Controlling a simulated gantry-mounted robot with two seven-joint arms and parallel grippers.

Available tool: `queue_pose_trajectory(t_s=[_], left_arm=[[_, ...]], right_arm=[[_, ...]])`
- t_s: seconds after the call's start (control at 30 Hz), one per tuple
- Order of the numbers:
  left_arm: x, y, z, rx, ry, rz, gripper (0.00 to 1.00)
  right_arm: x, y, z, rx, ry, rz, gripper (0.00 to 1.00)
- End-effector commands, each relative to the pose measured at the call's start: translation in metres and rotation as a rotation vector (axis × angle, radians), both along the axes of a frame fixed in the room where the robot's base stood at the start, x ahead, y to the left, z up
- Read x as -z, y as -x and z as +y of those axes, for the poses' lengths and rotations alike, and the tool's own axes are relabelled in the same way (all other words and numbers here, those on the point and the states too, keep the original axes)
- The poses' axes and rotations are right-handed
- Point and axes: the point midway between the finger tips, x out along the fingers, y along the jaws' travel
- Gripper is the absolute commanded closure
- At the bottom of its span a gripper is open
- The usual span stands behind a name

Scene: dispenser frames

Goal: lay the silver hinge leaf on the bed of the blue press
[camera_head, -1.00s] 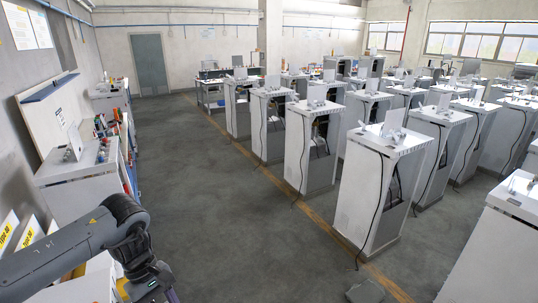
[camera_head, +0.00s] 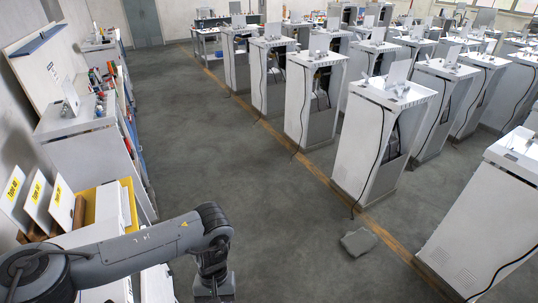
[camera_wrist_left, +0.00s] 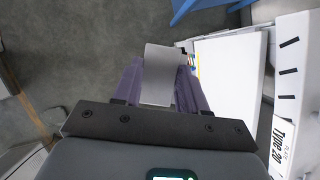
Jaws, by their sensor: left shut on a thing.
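My left gripper (camera_wrist_left: 160,92) is shut on a flat, silver-grey plate, the hinge leaf (camera_wrist_left: 161,72), which stands out between its two purple fingers over the grey floor. In the head view my left arm comes in at the lower left and its wrist bends down at the bottom edge; the fingers and the leaf are out of sight there. I cannot pick out a blue press for certain in either view. My right gripper is not in view.
A white bench top (camera_wrist_left: 228,75) lies right of the gripper in the left wrist view, with a blue bar (camera_wrist_left: 190,8) above. Signs (camera_head: 37,193) and a yellow bin (camera_head: 128,205) stand at left. White cabinets (camera_head: 385,135) fill the right.

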Motion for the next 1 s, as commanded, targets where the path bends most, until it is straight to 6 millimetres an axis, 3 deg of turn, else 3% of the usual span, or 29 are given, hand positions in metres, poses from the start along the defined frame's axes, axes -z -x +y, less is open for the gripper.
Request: queue_pose_trajectory(t_s=[0.1, 0.33, 0.4, 0.6, 1.0], left_arm=[[0.010, 0.000, 0.035, 0.042, -0.001, -0.001, 0.97], [0.013, -0.005, 0.085, 0.082, -0.002, -0.002, 0.97], [0.001, -0.005, 0.082, 0.086, 0.001, -0.002, 0.97], [-0.011, -0.004, 0.082, 0.084, 0.000, -0.001, 0.97], [-0.013, -0.004, 0.082, 0.082, 0.000, -0.001, 0.97]], right_arm=[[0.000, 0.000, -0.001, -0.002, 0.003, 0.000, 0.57], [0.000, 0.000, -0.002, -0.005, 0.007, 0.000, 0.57], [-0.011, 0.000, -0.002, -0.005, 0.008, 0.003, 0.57], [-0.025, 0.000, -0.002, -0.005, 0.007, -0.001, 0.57], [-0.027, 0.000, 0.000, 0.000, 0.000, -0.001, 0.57]])
